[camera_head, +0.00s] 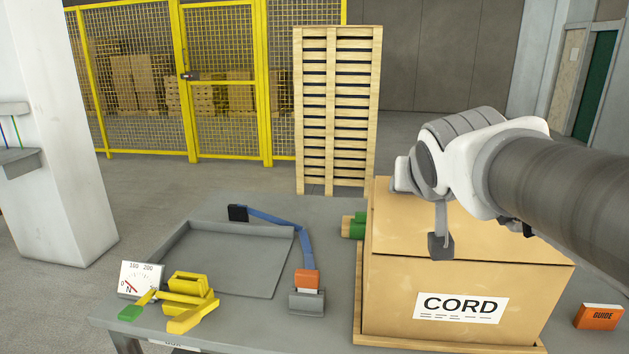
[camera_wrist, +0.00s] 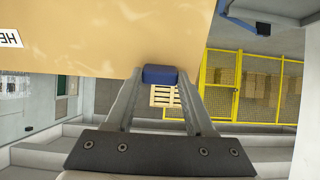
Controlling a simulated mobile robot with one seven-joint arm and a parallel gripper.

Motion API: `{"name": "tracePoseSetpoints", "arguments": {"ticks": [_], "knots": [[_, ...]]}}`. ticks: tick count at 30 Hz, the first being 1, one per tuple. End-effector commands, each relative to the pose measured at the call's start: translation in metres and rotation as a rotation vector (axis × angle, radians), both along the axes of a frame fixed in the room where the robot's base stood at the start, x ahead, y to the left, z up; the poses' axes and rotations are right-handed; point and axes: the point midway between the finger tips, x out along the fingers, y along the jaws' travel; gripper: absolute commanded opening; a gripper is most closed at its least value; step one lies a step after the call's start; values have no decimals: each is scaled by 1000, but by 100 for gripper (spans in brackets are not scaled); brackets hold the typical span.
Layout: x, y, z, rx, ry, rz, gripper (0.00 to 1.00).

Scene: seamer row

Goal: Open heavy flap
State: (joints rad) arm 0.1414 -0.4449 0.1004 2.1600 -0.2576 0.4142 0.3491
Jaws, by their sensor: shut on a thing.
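A tan box (camera_head: 400,290) with a CORD label stands on the table at the right in the head view. Its top (camera_head: 400,215) lies under my arm, which hides much of it; I cannot tell how far the flap is raised. In the wrist view, a tan panel (camera_wrist: 70,40) carries a partly cut-off label starting "HE". A small blue block (camera_wrist: 160,74) shows at its edge. My gripper (camera_wrist: 162,82) is shut on this blue block, with a finger on either side. In the head view, my wrist hangs over the box top and the grip is not clear.
A GUIDE booklet (camera_head: 598,317) lies right. A pallet (camera_head: 338,110) stands behind.

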Motion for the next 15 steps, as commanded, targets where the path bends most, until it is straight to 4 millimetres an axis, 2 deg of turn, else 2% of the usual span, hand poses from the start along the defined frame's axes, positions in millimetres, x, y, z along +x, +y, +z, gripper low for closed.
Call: {"name": "tracePoseSetpoints", "arguments": {"ticks": [7, 8, 12, 13, 15], "knots": [[0, 1, 2, -2, -5, 3, 0], [0, 1, 2, -2, -5, 3, 56], [0, 1, 2, -1, -4, 1, 81], [0, 1, 2, -1, -3, 1, 85], [0, 0, 1, -1, -3, 1, 85]]}}
